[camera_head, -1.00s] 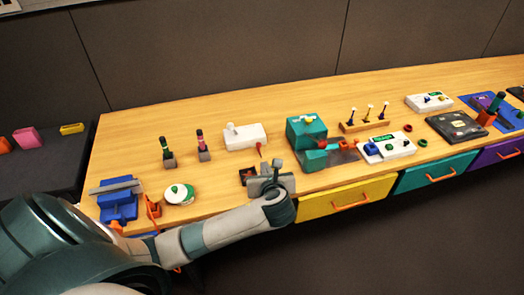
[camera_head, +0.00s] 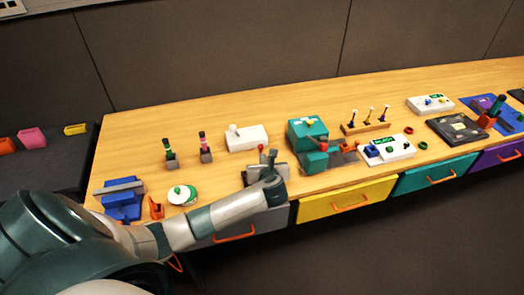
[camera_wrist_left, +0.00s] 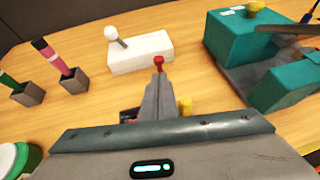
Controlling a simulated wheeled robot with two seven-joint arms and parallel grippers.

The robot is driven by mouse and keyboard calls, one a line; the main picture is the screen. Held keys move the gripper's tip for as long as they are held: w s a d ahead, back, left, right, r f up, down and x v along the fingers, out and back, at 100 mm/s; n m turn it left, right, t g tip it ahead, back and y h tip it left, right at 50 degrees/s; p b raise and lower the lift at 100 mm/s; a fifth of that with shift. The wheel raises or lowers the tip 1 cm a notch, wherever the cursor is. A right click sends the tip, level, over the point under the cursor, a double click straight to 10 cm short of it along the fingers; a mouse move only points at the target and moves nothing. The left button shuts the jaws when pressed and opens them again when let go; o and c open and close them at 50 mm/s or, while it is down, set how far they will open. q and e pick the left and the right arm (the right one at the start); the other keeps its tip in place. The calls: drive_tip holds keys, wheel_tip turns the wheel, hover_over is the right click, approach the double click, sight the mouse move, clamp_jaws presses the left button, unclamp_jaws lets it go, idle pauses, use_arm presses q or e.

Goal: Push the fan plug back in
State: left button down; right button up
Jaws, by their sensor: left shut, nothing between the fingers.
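My left gripper (camera_head: 268,158) is over the near edge of the wooden table, shut and empty. In the left wrist view its closed fingers (camera_wrist_left: 158,82) point away from the camera. A small red-topped piece (camera_wrist_left: 158,61) shows just beyond the fingertips; I cannot tell whether they touch it. A dark reddish part (camera_wrist_left: 129,116) and a yellow piece (camera_wrist_left: 187,106) show beside the fingers, the rest hidden behind the gripper. I cannot make out for certain which piece is the fan plug. My right gripper is not in view.
A white box with a grey ball (camera_head: 247,139) stands behind the gripper. A teal machine (camera_head: 306,131) is close on its right. Two upright handles, green-banded (camera_head: 169,150) and pink-banded (camera_head: 204,146), stand to the left. Bare table lies between them.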

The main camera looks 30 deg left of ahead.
sight(261, 148)
use_arm(q)
drive_tip(key=shift+w+a+f+p, duration=0.15)
drive_tip(key=shift+w+a+p, duration=0.1)
drive_tip(key=shift+w+a, duration=0.35)
drive_tip(key=shift+w+a+f+p, duration=0.2)
drive_tip(key=shift+w+a, duration=0.25)
drive_tip(key=shift+w, duration=0.15)
drive_tip(key=shift+w+a+f, duration=0.1)
drive_tip(key=shift+w+a, duration=0.25)
drive_tip(key=w+a, duration=0.2)
drive_tip(key=shift+w+a+p, duration=0.1)
drive_tip(key=shift+a+p, duration=0.2)
drive_tip(key=shift+a, duration=0.05)
drive_tip(key=shift+r, duration=0.2)
